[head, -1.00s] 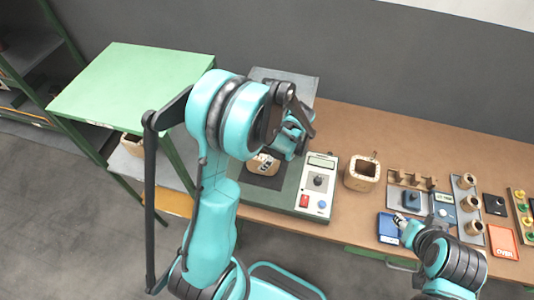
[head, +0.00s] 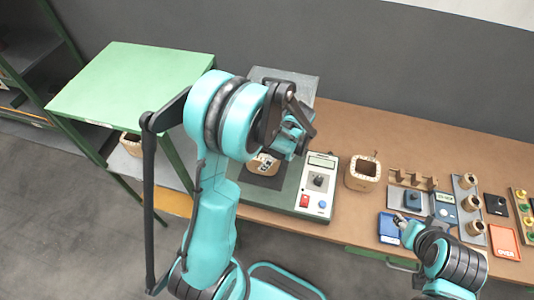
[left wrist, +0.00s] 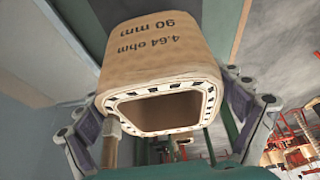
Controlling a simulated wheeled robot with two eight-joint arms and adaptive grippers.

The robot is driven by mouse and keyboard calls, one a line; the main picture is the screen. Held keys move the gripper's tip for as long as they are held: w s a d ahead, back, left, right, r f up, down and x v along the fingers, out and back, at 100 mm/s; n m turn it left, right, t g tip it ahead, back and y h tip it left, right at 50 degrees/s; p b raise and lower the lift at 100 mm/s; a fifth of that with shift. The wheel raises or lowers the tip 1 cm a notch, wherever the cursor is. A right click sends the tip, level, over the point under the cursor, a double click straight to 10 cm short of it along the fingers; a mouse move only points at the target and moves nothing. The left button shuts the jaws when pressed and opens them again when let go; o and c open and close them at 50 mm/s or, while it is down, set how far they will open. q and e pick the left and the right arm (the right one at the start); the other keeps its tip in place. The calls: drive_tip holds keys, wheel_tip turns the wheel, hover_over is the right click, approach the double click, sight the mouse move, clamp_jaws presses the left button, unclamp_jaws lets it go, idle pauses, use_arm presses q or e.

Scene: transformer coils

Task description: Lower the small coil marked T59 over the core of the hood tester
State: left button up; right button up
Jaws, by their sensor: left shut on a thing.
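My left gripper (head: 284,145) is over the hood tester (head: 290,196), a green base with a pale control panel and a raised grey hood behind. It is shut on a tan coil (left wrist: 150,50), which fills the left wrist view. The coil reads "90 mm" and "4.64 ohm"; no T59 mark is legible. Its square opening, edged with black and white marks, faces the camera. In the head view the coil (head: 265,165) is partly hidden by the gripper, above the tester's dark pad. I cannot make out the core or whether the coil surrounds it. My right gripper (head: 400,219) is by a blue booklet, its jaws too small to judge.
A larger tan coil (head: 362,174) stands on the bench right of the tester. Further right are a wooden rack (head: 411,180), a blue meter (head: 444,207), a tray of small coils (head: 466,183) and a red-orange card (head: 503,241). A green-topped table (head: 130,85) stands left.

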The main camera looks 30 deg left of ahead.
use_arm(q)
drive_tip(key=shift+f+b, duration=1.55)
drive_tip(key=shift+f, duration=0.1)
drive_tip(key=shift+f, duration=0.1)
drive_tip(key=shift+f+b, duration=0.95)
drive_tip(key=shift+b, duration=0.2)
drive_tip(key=o, duration=1.4)
drive_tip(key=shift+r, duration=0.1)
drive_tip(key=shift+c, duration=0.2)
drive_tip(key=shift+r+p, duration=3.6)
drive_tip(key=shift+r, duration=1.45)
